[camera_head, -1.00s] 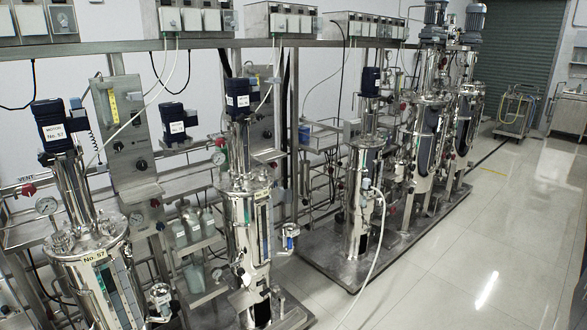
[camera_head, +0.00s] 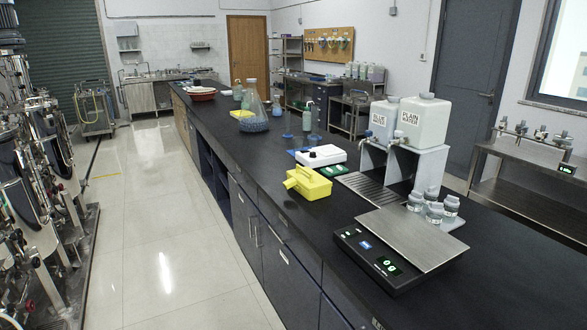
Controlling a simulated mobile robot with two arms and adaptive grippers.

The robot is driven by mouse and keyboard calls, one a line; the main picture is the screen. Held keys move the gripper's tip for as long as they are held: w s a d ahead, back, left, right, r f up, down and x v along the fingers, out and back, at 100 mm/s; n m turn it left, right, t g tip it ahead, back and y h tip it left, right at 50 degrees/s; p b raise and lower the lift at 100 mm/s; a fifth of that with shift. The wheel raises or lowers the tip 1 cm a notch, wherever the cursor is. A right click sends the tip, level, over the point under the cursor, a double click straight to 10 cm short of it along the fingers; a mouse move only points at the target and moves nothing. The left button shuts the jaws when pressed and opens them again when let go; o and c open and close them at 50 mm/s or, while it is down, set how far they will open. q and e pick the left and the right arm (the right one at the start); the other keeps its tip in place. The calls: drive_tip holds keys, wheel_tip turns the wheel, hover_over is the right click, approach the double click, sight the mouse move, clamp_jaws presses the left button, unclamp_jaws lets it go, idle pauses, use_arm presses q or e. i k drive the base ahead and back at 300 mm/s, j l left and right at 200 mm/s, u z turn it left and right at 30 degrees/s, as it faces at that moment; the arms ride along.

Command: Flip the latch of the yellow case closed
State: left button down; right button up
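The yellow case (camera_head: 307,183) sits on the black bench top near its left edge, in the middle of the head view. It is small and boxy, with a raised part on top that looks like a handle. Its latch is too small to make out, so I cannot tell how the latch stands. Neither of my grippers shows in the view.
A scale (camera_head: 400,247) with a steel plate stands in front of the case. White water containers (camera_head: 424,121) on a stand and small capped bottles (camera_head: 433,205) are to the right. A white device (camera_head: 321,155) is just behind the case. The tiled floor (camera_head: 160,230) left of the bench is clear.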

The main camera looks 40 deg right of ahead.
sight(289, 183)
drive_tip(key=i+l+z, duration=0.2)
drive_tip(key=i+z, duration=0.75)
drive_tip(key=i, duration=0.2)
drive_tip(key=i+j+z, duration=0.25)
drive_tip(key=i+z, duration=0.5)
drive_tip(key=i, duration=0.15)
